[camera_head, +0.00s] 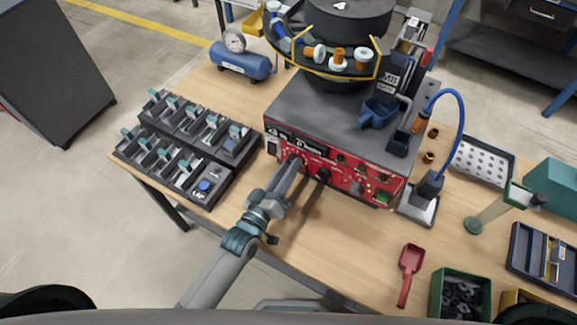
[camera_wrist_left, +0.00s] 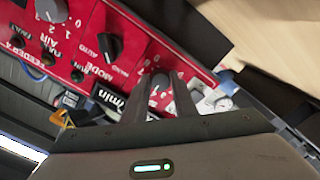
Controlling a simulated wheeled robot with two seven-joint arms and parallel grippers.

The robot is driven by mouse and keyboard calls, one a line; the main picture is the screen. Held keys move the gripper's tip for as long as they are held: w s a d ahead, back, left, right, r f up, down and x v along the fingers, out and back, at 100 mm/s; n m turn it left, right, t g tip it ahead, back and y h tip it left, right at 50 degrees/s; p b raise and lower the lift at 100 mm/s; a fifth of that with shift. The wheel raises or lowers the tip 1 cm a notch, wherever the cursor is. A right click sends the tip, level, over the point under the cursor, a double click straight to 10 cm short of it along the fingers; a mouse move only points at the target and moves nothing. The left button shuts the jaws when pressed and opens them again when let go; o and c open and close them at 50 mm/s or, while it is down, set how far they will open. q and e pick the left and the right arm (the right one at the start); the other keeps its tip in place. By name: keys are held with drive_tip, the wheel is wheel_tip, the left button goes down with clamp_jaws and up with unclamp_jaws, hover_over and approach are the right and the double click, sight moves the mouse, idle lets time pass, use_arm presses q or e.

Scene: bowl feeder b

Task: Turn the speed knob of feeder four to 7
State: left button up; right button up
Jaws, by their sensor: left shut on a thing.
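The red front panel (camera_head: 340,176) of the grey bowl feeder (camera_head: 330,108) faces me. My left gripper (camera_head: 295,161) reaches its left part and is shut on a knob there. In the left wrist view the gripper's fingers (camera_wrist_left: 159,97) close around this knob, beside part of a printed number scale. The fingers hide most of the knob, so its pointer and setting cannot be read. The label "FEEDER 4" shows on the panel (camera_wrist_left: 80,42) in that view. A black mode knob (camera_wrist_left: 108,46) and an air knob (camera_wrist_left: 51,9) are apart from the fingers. My right gripper is not in view.
Black bin racks (camera_head: 190,140) stand left of the feeder. A blue air tank (camera_head: 240,62) is behind them. A red scoop (camera_head: 410,262) and a green bin (camera_head: 460,295) lie front right. A blue cable (camera_head: 455,115) arches at the right. Bare wood lies before the panel.

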use_arm(q)
drive_tip(key=shift+a+f+m+p, duration=0.1)
drive_tip(key=shift+m+p, duration=0.2)
drive_tip(key=shift+m, duration=3.3)
drive_tip(key=shift+a+m+p, duration=0.1)
drive_tip(key=shift+m+p, duration=0.15)
drive_tip(key=shift+m, duration=3.35)
drive_tip(key=o, duration=1)
drive_tip(key=shift+w, duration=0.1)
drive_tip(key=shift+o, duration=0.2)
drive_tip(key=b+v, duration=0.5)
drive_tip(key=v, duration=1.2)
drive_tip(key=shift+s, duration=0.25)
